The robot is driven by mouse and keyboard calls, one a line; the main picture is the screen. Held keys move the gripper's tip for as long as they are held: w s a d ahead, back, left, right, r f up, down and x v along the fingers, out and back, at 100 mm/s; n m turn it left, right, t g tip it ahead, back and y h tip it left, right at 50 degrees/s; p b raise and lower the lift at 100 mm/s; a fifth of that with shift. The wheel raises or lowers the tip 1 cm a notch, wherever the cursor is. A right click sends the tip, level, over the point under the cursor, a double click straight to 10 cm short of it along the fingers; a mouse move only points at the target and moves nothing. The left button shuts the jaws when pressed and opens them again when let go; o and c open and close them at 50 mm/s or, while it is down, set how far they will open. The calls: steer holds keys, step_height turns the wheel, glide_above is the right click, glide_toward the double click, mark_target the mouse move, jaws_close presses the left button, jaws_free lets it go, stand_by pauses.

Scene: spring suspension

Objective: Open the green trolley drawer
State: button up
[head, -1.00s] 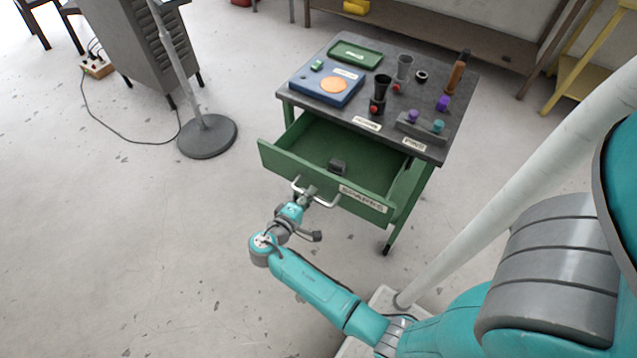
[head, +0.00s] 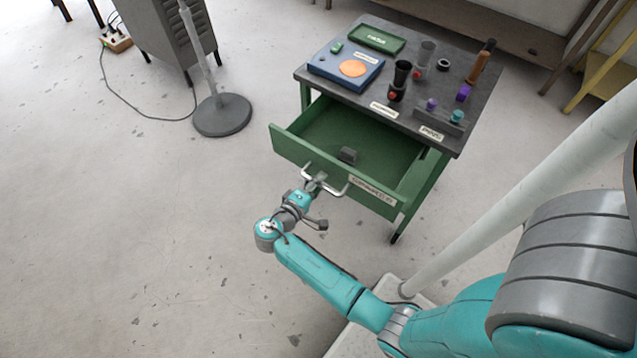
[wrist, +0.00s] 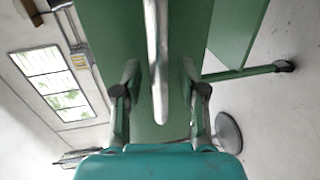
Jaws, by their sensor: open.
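The green trolley drawer (head: 298,151) stands pulled out from under the trolley's dark top (head: 325,86). Its front carries a metal bar handle (head: 340,192) and a paper label (head: 372,190). A small dark block (head: 347,155) lies inside the drawer. My gripper (head: 316,184) is at the handle. In the wrist view my gripper (wrist: 159,95) is open, with one finger on each side of the handle bar (wrist: 157,60) and gaps showing. The green drawer front (wrist: 105,25) is behind the bar.
On the trolley top are a blue box (head: 345,70) with an orange disc, a green tray (head: 377,40), dark cups (head: 398,80) and a small grey rack (head: 438,118). A round-based stand (head: 222,116) is to the left. The floor in front is clear.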

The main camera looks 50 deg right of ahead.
steer(key=shift+a, duration=0.1)
steer(key=w+v, duration=0.1)
steer(key=v, duration=1)
steer(key=shift+s+a, duration=0.45)
steer(key=shift+r, duration=0.1)
